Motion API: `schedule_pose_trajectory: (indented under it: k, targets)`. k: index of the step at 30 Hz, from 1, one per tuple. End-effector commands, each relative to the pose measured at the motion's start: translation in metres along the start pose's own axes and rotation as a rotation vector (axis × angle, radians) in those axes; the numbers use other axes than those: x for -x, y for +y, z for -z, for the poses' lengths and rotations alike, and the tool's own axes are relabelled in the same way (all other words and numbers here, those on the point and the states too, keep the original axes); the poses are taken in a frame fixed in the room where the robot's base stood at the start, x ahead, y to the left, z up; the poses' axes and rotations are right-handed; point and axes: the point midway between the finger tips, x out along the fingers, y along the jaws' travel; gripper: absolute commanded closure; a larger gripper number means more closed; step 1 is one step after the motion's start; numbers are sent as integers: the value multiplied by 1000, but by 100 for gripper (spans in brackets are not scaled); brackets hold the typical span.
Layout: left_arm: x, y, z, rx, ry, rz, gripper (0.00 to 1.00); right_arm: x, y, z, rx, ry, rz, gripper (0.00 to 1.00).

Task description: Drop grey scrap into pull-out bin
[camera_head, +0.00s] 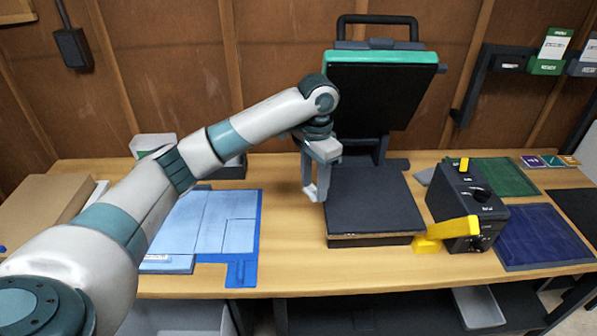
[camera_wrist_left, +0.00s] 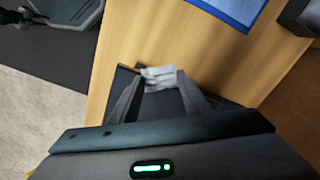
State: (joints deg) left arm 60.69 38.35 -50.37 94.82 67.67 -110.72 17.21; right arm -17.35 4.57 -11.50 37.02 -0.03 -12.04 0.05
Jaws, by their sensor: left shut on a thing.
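My left gripper (camera_head: 316,186) hangs above the bench, just left of the heat press, fingers pointing down. In the left wrist view its jaws (camera_wrist_left: 160,88) are shut on a small crumpled pale grey scrap (camera_wrist_left: 158,76), which shows between the fingertips over the wooden bench top. My right gripper is not in view.
The heat press (camera_head: 372,205) stands mid-bench with its lid raised. A black box device (camera_head: 466,205) with yellow parts is right of it. Light blue sheets on a blue mat (camera_head: 242,268) lie left. A brown carton (camera_head: 45,212) is far left. A grey tray (camera_head: 478,307) sits below.

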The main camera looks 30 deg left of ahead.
Motion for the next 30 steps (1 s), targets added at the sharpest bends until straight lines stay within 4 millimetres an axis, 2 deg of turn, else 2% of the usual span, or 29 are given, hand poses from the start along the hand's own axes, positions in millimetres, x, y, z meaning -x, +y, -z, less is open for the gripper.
schedule_pose_trajectory:
  k: [3, 9, 15, 21, 30]
  targets:
    - [5, 36, -14, 84, 2, 3, 78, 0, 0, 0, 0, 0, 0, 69]
    - [5, 92, -51, 242, 1, 1, 78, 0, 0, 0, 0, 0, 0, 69]
    - [3, 132, -93, 378, 1, 1, 78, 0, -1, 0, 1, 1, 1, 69]
    - [1, 150, -118, 456, 1, 0, 78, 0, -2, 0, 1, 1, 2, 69]
    - [1, 154, -123, 475, 0, 0, 78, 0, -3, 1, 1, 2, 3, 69]
